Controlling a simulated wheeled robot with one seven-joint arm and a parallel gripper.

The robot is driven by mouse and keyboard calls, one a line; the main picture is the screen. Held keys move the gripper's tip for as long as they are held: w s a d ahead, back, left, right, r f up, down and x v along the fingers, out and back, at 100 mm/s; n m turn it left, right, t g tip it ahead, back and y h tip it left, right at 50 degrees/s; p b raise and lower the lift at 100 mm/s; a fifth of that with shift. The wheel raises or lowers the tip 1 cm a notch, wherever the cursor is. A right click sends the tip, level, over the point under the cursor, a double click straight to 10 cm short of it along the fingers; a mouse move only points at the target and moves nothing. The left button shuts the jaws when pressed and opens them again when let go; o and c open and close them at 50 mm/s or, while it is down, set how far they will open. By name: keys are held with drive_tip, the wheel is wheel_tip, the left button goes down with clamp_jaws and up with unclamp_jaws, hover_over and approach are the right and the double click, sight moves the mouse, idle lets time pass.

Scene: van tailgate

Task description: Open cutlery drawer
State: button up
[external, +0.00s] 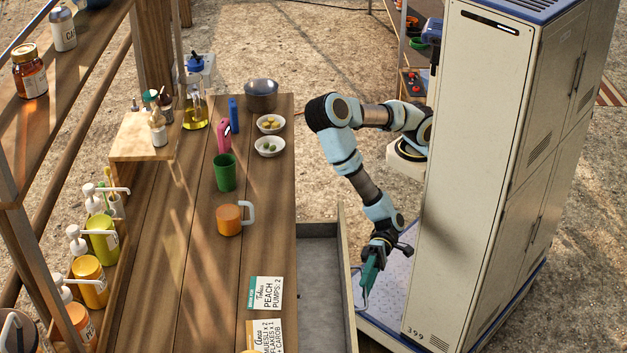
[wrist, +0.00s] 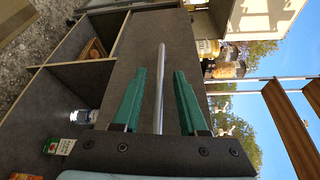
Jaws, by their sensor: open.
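The cutlery drawer (external: 320,285) is pulled out from the right side of the wooden counter in the external view. The visible part of its grey inside is bare, and its near end is cut off by the picture edge. In the wrist view its dark front panel (wrist: 185,50) carries a straight metal bar handle (wrist: 161,60). My gripper (external: 365,296) is beside the outside of the drawer front. In the wrist view its green fingers (wrist: 160,73) are open, one on each side of the bar, with gaps visible between bar and fingers.
The counter (external: 180,270) holds an orange mug (external: 229,220), a green cup (external: 224,172), small bowls and order cards (external: 265,293). A tall pale cabinet (external: 480,150) stands to the right of the arm. Open compartments (wrist: 85,45) show beside the panel in the wrist view.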

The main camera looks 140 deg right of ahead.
drive_tip(key=shift+x, duration=0.95)
clamp_jaws()
idle(0.8)
